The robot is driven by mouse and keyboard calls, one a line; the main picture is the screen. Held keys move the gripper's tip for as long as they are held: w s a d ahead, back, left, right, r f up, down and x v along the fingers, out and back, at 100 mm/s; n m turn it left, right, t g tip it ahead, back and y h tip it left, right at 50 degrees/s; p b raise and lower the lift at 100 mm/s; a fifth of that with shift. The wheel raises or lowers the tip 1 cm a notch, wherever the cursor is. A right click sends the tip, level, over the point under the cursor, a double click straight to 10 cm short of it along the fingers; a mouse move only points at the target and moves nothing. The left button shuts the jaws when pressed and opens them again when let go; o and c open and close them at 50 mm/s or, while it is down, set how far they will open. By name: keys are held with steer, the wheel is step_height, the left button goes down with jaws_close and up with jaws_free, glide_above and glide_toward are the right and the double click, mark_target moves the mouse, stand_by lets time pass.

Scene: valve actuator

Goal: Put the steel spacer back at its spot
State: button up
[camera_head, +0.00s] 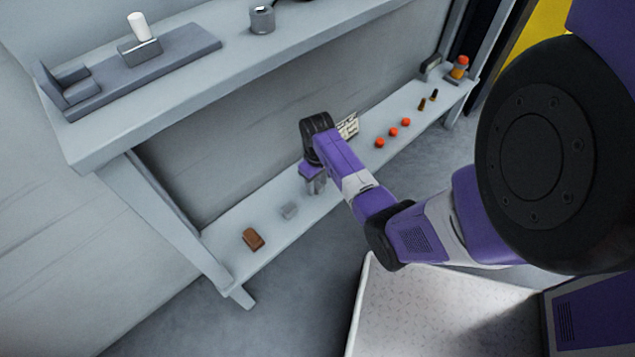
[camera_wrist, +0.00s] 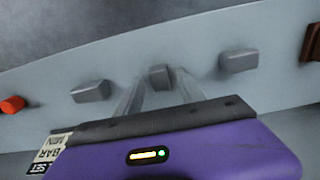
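Three small grey blocks lie in a row on the lower shelf (camera_head: 222,235) in the wrist view: a left block (camera_wrist: 90,91), a middle block (camera_wrist: 160,77) and a right block (camera_wrist: 238,60). I cannot tell by looks which is the steel spacer. The right block also shows in the head view (camera_head: 289,210). My gripper (camera_wrist: 157,78) points down at the shelf. Its two fingers stand apart with the middle block between their tips; whether they touch it I cannot tell. In the head view my gripper (camera_head: 317,187) hides most of that spot.
A brown block (camera_head: 253,239) lies toward the shelf's near-left end. A printed card (camera_head: 348,126), several orange-red pieces (camera_head: 392,132) and two dark pegs (camera_head: 428,100) are on the other side. The upper shelf (camera_head: 190,86) overhangs; it bears a white cylinder (camera_head: 140,27) and a grey cup (camera_head: 262,19).

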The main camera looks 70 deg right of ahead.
mark_target(317, 186)
step_height(317, 186, up, 12)
steer(key=p, duration=0.5)
steer(key=w+a+f+n+t+h, duration=0.1)
steer(key=w+a+f+t, duration=0.15)
steer(key=a, duration=0.45)
steer(key=w+a+f+t, duration=0.1)
steer(key=w+a+f, duration=0.15)
steer(key=a, duration=0.45)
steer(key=s+a+r+n+t+h, duration=0.1)
steer(key=a+r+t, duration=0.1)
steer(key=a, duration=0.5)
steer(key=s+a+r+t, duration=0.1)
steer(key=s+a, duration=0.1)
steer(key=a, duration=0.4)
steer(key=s+a+r+n+t, duration=0.1)
steer(key=s+a+r+t, duration=0.1)
steer(key=r, duration=0.7)
steer(key=s+a+r+n+t+y, duration=0.1)
steer(key=s+a+r+n+t, duration=0.1)
steer(key=s+r, duration=0.5)
steer(key=s+a+r+n+t+y, duration=0.1)
steer(key=s+a+r+t, duration=0.3)
steer(key=r, duration=0.6)
steer(key=shift+s+a+r, duration=0.15)
steer(key=shift+a+r, duration=0.15)
steer(key=shift+r, duration=0.05)
